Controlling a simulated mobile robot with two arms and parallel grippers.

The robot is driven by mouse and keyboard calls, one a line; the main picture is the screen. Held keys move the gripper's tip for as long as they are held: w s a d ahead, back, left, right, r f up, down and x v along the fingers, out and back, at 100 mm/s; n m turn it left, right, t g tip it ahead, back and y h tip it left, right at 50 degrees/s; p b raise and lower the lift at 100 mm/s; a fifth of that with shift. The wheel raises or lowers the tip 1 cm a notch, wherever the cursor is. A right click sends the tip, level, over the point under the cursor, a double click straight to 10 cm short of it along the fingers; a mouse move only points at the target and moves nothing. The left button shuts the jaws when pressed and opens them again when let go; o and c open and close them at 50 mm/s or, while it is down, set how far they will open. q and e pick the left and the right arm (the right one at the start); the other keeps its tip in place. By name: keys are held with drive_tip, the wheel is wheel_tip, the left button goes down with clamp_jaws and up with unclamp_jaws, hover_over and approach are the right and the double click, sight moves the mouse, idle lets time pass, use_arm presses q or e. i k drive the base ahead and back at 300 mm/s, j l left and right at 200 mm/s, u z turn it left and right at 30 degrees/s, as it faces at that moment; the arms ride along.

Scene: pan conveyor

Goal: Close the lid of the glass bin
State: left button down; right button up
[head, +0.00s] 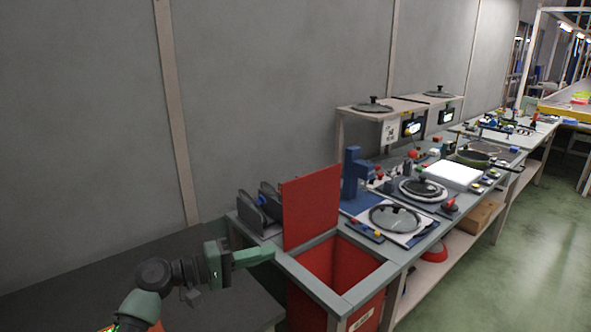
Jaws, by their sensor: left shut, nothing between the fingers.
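The glass bin (362,318) is a red box set into the near end of the workbench, with a grey rim around its opening. Its red lid (312,207) stands upright at the bin's back left edge, so the bin is open. The inside that shows is red, and its bottom is hidden. My left gripper (268,252) is shut and empty. Its green fingers point right, near the left rim of the bin, in front of and below the standing lid. I cannot tell whether they touch the rim. My right gripper is not in view.
Glass pan lids (395,219) and a blue stand (352,172) are on the bench right of the bin. Dark upright plates (250,214) stand behind the lid. A dark table (110,270) lies at the left. Green floor (500,260) is clear at the right.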

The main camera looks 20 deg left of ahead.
sight(310, 202)
drive_tip(key=i+j, duration=0.25)
drive_tip(key=i, duration=0.15)
drive_tip(key=i+j, duration=0.25)
drive_tip(key=i, duration=0.15)
drive_tip(key=i+j, duration=0.25)
drive_tip(key=i, duration=0.15)
